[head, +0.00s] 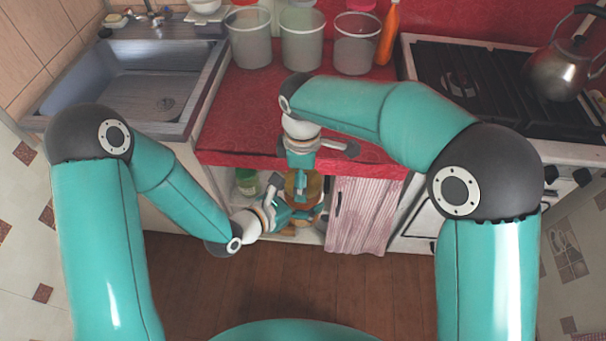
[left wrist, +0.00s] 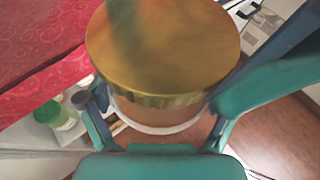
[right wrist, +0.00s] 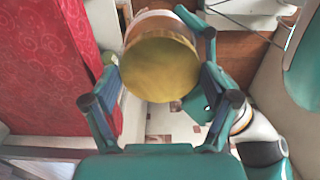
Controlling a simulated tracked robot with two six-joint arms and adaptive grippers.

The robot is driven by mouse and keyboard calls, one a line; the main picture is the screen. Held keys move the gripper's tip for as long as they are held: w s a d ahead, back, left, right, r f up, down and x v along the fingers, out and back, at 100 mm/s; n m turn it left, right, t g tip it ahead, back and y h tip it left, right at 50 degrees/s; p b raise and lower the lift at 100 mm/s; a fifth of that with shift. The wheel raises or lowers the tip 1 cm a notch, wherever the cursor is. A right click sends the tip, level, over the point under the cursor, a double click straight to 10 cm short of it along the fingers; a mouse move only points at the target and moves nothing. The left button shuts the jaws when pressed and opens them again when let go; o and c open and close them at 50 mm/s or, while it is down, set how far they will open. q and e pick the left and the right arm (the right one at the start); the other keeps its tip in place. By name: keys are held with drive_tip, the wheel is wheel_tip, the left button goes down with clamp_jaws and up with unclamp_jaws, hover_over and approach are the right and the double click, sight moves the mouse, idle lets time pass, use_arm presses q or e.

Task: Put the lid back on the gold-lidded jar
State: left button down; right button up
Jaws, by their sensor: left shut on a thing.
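The jar (left wrist: 160,113) is held in front of the counter, with the gold lid (left wrist: 165,50) on its mouth. I cannot tell whether the lid is fully seated. My left gripper (head: 298,208) is shut on the jar, its fingers on either side of the body below the lid in the left wrist view. My right gripper (head: 301,172) reaches down from above. In the right wrist view its fingers stand spread on both sides of the gold lid (right wrist: 160,68), close to its edge. The arms and grippers hide much of the jar in the head view.
The red counter (head: 240,110) is mostly clear, with several tubs (head: 302,45) and an orange bottle (head: 389,35) at the back. A sink (head: 140,85) lies left, a stove with a kettle (head: 557,70) right. A green-lidded jar (head: 246,182) stands on a shelf below.

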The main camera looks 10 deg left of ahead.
drive_tip(key=shift+c, duration=0.6)
drive_tip(key=m, duration=0.3)
drive_tip(key=o, duration=1.1)
drive_tip(key=shift+w, duration=0.1)
drive_tip(key=shift+r, duration=2.25)
drive_tip(key=shift+r+n, duration=1.5)
drive_tip(key=shift+r, duration=0.3)
